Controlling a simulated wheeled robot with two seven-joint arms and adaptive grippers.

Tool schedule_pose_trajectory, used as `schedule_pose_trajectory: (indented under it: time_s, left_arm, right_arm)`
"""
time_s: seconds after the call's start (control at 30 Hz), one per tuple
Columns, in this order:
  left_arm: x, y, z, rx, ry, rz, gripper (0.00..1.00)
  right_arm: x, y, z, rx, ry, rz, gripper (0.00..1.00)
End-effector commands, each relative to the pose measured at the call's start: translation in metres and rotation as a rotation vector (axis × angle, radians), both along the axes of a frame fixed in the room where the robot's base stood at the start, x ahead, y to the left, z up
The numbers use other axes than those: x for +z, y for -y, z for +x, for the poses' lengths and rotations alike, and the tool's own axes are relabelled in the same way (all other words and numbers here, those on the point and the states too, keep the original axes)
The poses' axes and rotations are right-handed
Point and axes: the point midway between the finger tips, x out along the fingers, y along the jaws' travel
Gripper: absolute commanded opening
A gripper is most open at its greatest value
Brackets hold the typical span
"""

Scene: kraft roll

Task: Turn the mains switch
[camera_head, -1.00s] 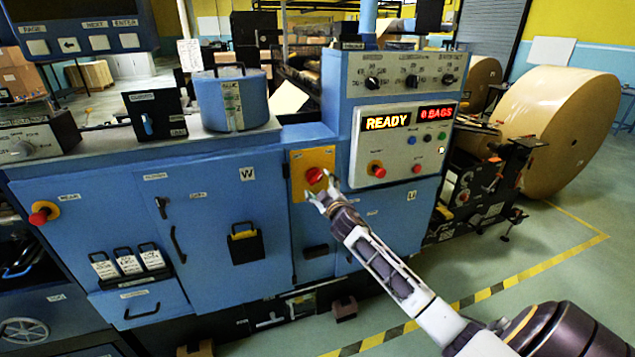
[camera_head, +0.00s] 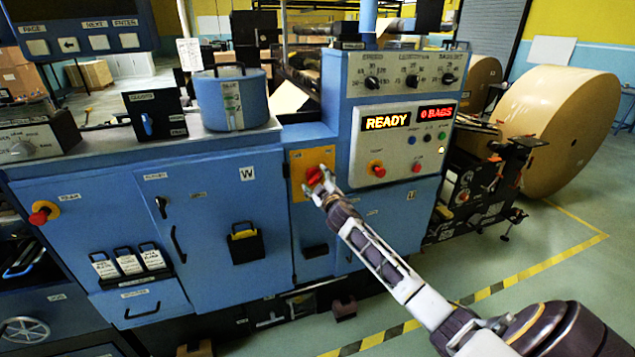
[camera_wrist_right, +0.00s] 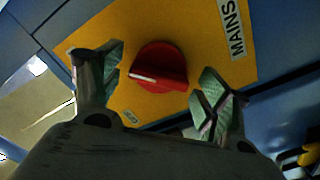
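The mains switch is a red round knob (camera_wrist_right: 158,68) with a white pointer line, on a yellow plate (camera_wrist_right: 188,22) labelled MAINS. In the head view the red knob (camera_head: 314,175) sits on its yellow plate (camera_head: 299,158) on the blue cabinet front. My right gripper (camera_head: 313,188) is at the knob in the head view. In the right wrist view my right gripper (camera_wrist_right: 163,77) is open, one finger on each side of the knob, with gaps visible between fingers and knob. My left gripper is not in view.
A control panel (camera_head: 409,138) with a lit READY display stands right of the switch, with a red button (camera_head: 377,170) near it. A black tray (camera_head: 245,243) with a yellow edge hangs on the cabinet to the left. A large paper roll (camera_head: 560,130) is at the right.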

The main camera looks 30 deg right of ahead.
Motion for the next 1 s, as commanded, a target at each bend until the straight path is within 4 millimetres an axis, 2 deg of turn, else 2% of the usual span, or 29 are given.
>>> schedule_pose_trajectory:
  time_s: [0.03, 0.3, 0.47, 0.67, 1.0]
  left_arm:
    - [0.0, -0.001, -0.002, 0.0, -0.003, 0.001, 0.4]
    - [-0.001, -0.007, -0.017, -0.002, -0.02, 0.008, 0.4]
    - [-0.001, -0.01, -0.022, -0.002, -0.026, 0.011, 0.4]
    - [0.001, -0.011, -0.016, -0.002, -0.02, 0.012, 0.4]
    - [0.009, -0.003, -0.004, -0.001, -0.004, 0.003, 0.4]
  right_arm:
    - [0.0, 0.0, 0.0, 0.0, 0.0, 0.0, 0.66]
    - [0.0, 0.0, 0.0, 0.0, 0.0, 0.0, 0.33]
    - [0.0, 0.0, 0.0, 0.001, -0.002, -0.005, 0.33]
    - [0.0, 0.0, 0.0, 0.001, -0.011, -0.043, 0.33]
    - [0.0, -0.001, 0.0, 0.001, -0.057, -0.231, 0.33]
